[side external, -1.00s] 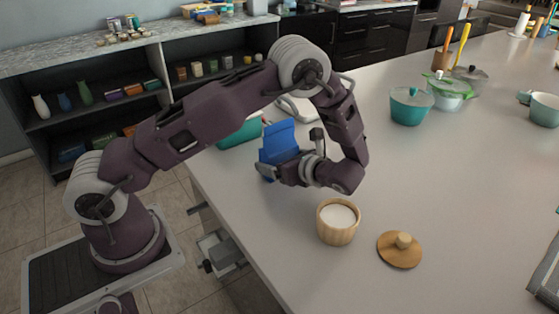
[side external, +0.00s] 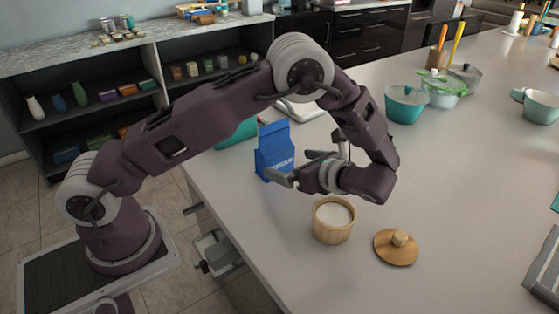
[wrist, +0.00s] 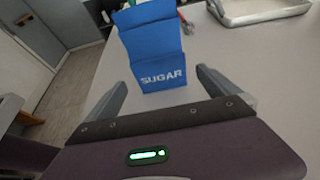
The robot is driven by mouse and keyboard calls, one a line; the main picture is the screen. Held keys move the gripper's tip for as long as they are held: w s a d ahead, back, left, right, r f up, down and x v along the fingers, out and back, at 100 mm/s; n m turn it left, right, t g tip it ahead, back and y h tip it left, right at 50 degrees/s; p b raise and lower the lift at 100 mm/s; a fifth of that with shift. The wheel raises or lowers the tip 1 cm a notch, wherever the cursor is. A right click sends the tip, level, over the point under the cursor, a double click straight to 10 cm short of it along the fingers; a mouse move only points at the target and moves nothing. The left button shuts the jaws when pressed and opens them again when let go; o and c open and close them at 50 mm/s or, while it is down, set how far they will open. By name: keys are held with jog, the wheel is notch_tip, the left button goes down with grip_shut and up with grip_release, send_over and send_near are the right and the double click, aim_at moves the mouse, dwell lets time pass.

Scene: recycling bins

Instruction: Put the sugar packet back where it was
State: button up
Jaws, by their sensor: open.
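The blue sugar packet (side external: 274,151) stands upright on the counter near its left edge in the side view. In the wrist view the packet (wrist: 154,58) shows its "SUGAR" label and stands ahead of the fingertips, with a finger to each side below it. My gripper (side external: 288,167) is open and empty, just right of the packet in the side view; its fingers also show in the wrist view (wrist: 160,80). A wooden pot (side external: 333,221) of white contents stands open on the counter, in front of my gripper.
A round wooden lid (side external: 396,248) lies right of the pot. A teal pot (side external: 406,104) and a green-rimmed pot (side external: 443,92) stand farther back. A metal tray (wrist: 258,10) lies behind the packet. The counter's right middle is clear.

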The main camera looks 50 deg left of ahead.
jog(key=v, duration=0.4)
jog(key=s+a+r+n+h, duration=0.2)
jog(key=s+r+n+h, duration=0.6)
jog(key=s+r, duration=0.4)
jog(key=s+d+r+n+t+h, duration=0.2)
jog(key=s+n, duration=0.3)
jog(key=s, duration=0.1)
jog(key=s+d+r+n+t+h, duration=0.2)
jog(key=s+n+t+h, duration=0.1)
jog(key=s+n, duration=0.2)
jog(key=shift+s+r+t, duration=0.3)
jog(key=shift+s+r, duration=0.1)
